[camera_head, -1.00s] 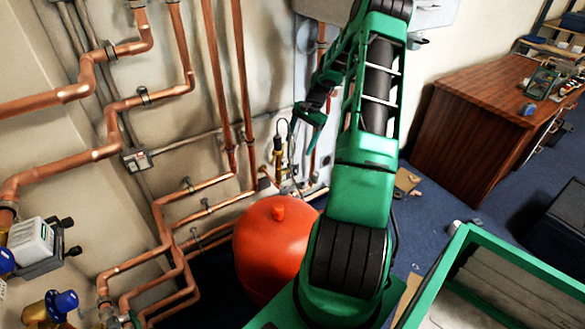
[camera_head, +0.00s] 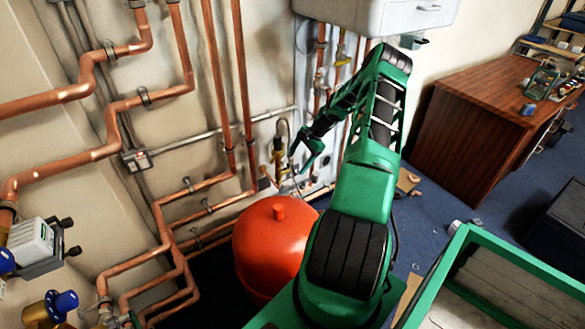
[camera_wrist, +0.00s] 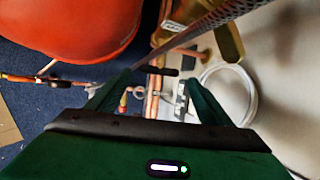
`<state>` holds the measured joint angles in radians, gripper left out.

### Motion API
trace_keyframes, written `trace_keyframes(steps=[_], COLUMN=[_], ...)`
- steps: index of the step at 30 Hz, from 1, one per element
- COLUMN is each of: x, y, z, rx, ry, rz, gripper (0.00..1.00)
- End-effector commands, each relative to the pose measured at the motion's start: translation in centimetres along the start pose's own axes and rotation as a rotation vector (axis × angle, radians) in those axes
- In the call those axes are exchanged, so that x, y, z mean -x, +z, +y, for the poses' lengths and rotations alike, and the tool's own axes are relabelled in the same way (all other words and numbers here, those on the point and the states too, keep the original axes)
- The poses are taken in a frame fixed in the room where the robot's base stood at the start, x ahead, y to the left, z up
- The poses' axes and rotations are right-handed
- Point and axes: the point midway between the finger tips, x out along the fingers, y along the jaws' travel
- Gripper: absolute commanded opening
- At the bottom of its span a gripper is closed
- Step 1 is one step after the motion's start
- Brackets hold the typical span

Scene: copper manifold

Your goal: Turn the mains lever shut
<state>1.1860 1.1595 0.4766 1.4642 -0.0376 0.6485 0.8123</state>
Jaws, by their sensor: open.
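My gripper (camera_head: 300,164) is low by the wall pipes, behind the red tank, in the head view. In the wrist view its two green fingers (camera_wrist: 157,80) are apart, with nothing held between them. A short dark bar (camera_wrist: 166,72) shows beyond the fingertips beside copper pipework (camera_wrist: 152,98); it may be the mains lever, but I cannot tell for certain. A small pale metal part (camera_wrist: 182,98) lies near the right finger in that view. In the head view the gripper and arm cover part of this pipework, and I cannot make out the lever there.
The red tank (camera_head: 272,246) stands close in front of the gripper and fills the upper left of the wrist view (camera_wrist: 75,25). Copper pipes (camera_head: 243,75) run up the wall to the left. A white wall unit (camera_head: 385,15) hangs above. A brown desk (camera_head: 470,120) stands right.

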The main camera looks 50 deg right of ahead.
Motion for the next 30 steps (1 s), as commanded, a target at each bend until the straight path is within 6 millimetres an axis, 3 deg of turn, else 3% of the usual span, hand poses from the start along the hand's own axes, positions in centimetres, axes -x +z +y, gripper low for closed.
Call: trace_keyframes(steps=[6, 18, 24, 30], x=[-2.5, -3.2, -3.1, -3.2], y=[0.0, 0.0, 0.0, 0.1], z=[0.0, 0.0, -0.1, -0.3], rx=[0.000, 0.000, 0.001, -0.003], ry=[0.000, 0.000, 0.000, 0.016], rz=[0.000, 0.000, 0.001, 0.001], gripper=[0.73, 0.73, 0.32, 0.32])
